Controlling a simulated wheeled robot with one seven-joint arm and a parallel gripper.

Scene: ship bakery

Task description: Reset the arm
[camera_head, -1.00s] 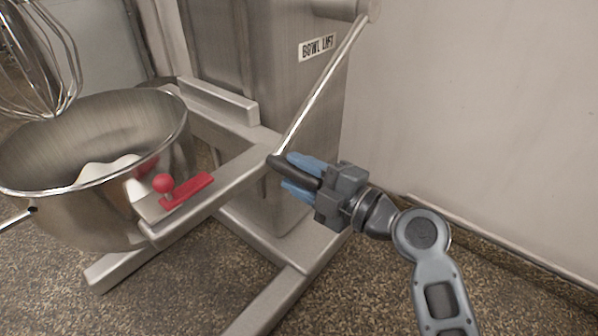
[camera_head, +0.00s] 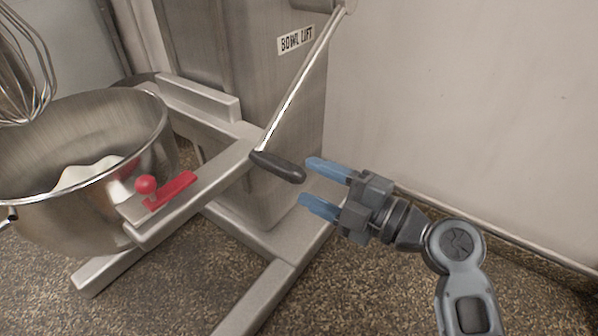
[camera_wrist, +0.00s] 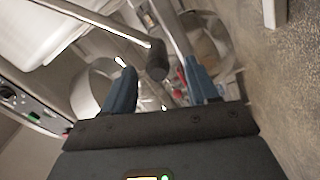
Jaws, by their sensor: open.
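My gripper (camera_head: 314,185) is open and empty in the head view, its two blue fingers pointing left. It is just right of the black grip (camera_head: 277,166) at the lower end of the bowl lift lever (camera_head: 302,88), with a small gap between them. In the wrist view my gripper (camera_wrist: 160,92) has its fingers apart, and the black grip (camera_wrist: 157,60) appears beyond and between them. The lever slants from the upper right down to the grip.
The mixer column (camera_head: 235,85) carries a "BOWL LIFT" label. A steel bowl (camera_head: 75,215) with white contents sits left under a wire whisk (camera_head: 22,75). A red-knobbed clamp (camera_head: 170,190) is on the bowl arm. A wall (camera_head: 460,110) stands to the right; mixer feet extend over the floor.

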